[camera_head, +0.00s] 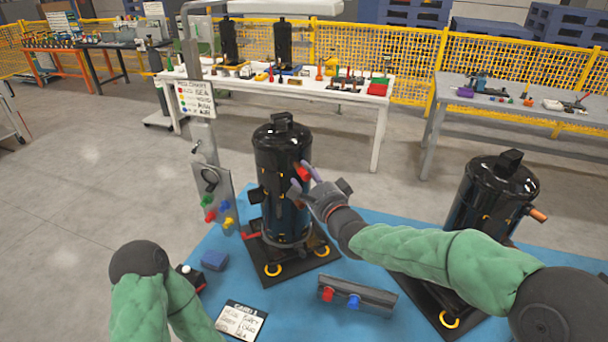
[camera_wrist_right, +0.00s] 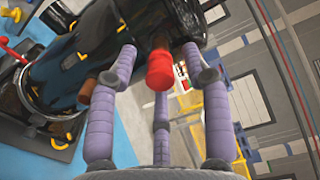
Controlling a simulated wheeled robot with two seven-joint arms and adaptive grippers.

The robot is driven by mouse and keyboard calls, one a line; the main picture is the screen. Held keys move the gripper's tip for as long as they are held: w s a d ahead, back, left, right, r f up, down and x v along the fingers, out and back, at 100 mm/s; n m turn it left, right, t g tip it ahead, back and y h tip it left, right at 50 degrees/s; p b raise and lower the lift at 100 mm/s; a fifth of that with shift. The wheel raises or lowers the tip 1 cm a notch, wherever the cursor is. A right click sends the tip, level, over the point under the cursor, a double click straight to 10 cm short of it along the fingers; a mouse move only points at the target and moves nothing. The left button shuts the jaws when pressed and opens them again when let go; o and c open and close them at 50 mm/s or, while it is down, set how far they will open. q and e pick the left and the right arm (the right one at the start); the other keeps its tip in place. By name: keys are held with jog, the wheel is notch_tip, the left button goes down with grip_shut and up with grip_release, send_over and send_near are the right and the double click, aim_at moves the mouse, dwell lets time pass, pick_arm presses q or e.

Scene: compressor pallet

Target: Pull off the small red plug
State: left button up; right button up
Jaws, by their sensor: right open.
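A tall black compressor (camera_head: 283,170) stands upright on a dark base on the blue mat. The small red plug (camera_head: 303,173) sticks out of its right side, partly hidden by my gripper. In the right wrist view the red plug (camera_wrist_right: 160,72) shows between the purple fingers, in front of the black body (camera_wrist_right: 95,50). My right gripper (camera_head: 306,183) is open around the plug, its fingertips (camera_wrist_right: 160,55) either side of it. I cannot tell whether any finger touches it. My left arm shows at the lower left, but its gripper is out of view.
A second compressor (camera_head: 490,195) with an orange plug (camera_head: 538,215) stands to the right. A grey rack (camera_head: 375,296) with red and blue plugs lies in front, beside a card (camera_head: 241,320). A post with a hanging panel (camera_head: 213,195) stands left.

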aim_at(308, 178)
jog(key=shift+b, duration=0.3)
dwell(0.4)
grip_shut()
jog(key=shift+s+d, duration=0.25)
jog(key=shift+s, duration=0.15)
jog(key=shift+b+v, duration=1.35)
jog(key=shift+v, duration=1.1)
jog(key=shift+f, duration=0.1)
